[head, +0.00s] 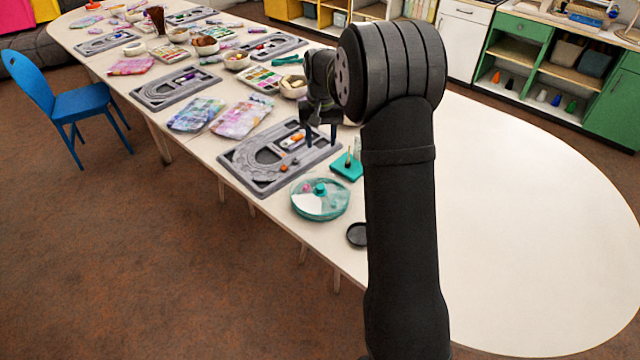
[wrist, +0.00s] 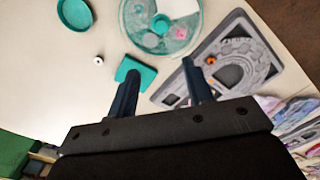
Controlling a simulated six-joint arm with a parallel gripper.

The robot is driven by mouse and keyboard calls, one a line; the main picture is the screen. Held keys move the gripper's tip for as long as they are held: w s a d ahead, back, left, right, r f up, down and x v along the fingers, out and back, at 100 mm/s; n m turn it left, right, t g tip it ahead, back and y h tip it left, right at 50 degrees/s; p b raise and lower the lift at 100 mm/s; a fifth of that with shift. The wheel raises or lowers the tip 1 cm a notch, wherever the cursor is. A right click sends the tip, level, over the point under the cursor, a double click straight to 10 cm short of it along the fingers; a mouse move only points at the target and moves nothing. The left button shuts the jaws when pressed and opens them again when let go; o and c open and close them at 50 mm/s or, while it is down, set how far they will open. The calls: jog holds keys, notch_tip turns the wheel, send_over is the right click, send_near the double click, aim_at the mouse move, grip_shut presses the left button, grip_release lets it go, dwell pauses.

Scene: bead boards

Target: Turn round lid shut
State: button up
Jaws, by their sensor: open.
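A round teal container (head: 335,211) with a clear round lid stands near the table's front edge. The lid has a teal knob (head: 320,188) at its middle and a white wedge on one side. The container also shows at the top of the wrist view (wrist: 133,30), with the knob (wrist: 161,22) and something pink inside. I cannot tell whether the lid's opening is covered. My gripper (head: 320,135) is open and empty, beyond the container and apart from it. Its two fingers (wrist: 158,85) reach toward a teal block in the wrist view.
A teal block with upright pegs (head: 347,168) stands just beyond the container. A grey bead board (head: 240,165) lies to the left. A dark disc (head: 356,235) lies nearer, partly behind my arm. The wrist view shows a teal dish (wrist: 75,13) and small white bead (wrist: 98,61).

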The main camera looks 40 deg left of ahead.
aim_at(320, 186)
jog(key=f, duration=1.7)
jog(key=shift+s+f, duration=0.1)
jog(key=shift+s, duration=0.15)
jog(key=shift+c, duration=0.2)
grip_shut()
